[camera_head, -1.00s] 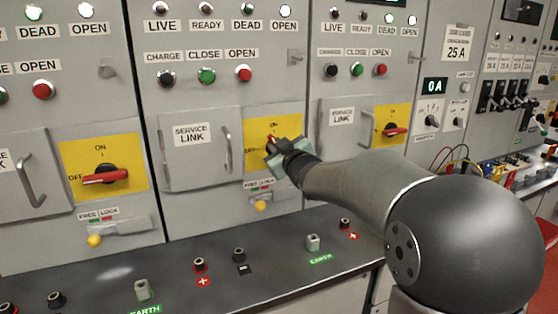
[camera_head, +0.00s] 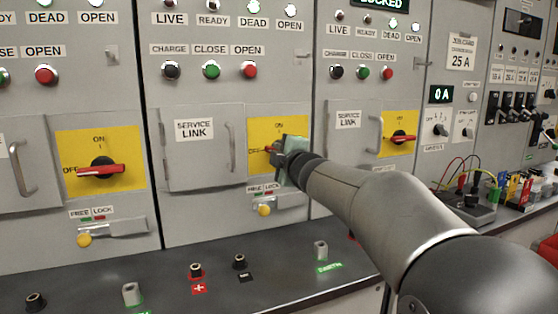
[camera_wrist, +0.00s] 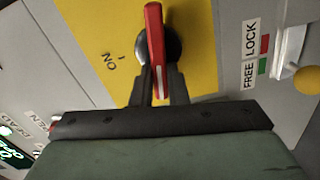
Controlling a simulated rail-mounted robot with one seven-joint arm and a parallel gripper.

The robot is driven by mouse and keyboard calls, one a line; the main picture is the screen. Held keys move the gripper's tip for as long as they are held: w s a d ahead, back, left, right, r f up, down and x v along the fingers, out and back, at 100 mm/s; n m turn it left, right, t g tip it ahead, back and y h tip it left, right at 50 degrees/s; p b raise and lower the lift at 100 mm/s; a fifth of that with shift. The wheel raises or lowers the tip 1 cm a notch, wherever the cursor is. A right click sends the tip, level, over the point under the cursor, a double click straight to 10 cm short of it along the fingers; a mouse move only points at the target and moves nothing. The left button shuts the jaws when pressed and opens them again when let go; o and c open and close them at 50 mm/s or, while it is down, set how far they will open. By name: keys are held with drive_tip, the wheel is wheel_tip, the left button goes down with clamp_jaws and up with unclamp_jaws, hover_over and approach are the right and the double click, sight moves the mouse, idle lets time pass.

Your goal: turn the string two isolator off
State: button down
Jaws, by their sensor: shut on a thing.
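The middle panel's isolator has a red handle (camera_head: 270,149) on a yellow plate (camera_head: 262,128) marked ON at the top and OFF at the left. My gripper (camera_head: 280,153) is at this plate and hides most of the knob. In the wrist view, my gripper (camera_wrist: 158,82) has its two dark fingers on either side of the red handle (camera_wrist: 154,38), shut on it near its white-marked end. There the handle lies crosswise to the ON direction, so it is about level on the panel, its gripped end toward OFF. The OFF mark is hidden in the wrist view.
The left panel's isolator (camera_head: 101,170) and the right panel's isolator (camera_head: 399,138) have level red handles. A FREE/LOCK slide with a yellow knob (camera_head: 264,210) sits below the middle plate. A door handle (camera_head: 230,147) stands left of it. A dark shelf (camera_head: 215,290) with terminals runs below.

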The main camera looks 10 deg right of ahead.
drive_tip(key=shift+f+n+b, duration=0.25)
drive_tip(key=shift+n+b, duration=0.35)
drive_tip(key=shift+n, duration=0.5)
drive_tip(key=c, duration=1.4)
unclamp_jaws()
drive_tip(key=shift+c, duration=0.2)
drive_tip(key=v, duration=1.2)
drive_tip(key=shift+p, duration=0.45)
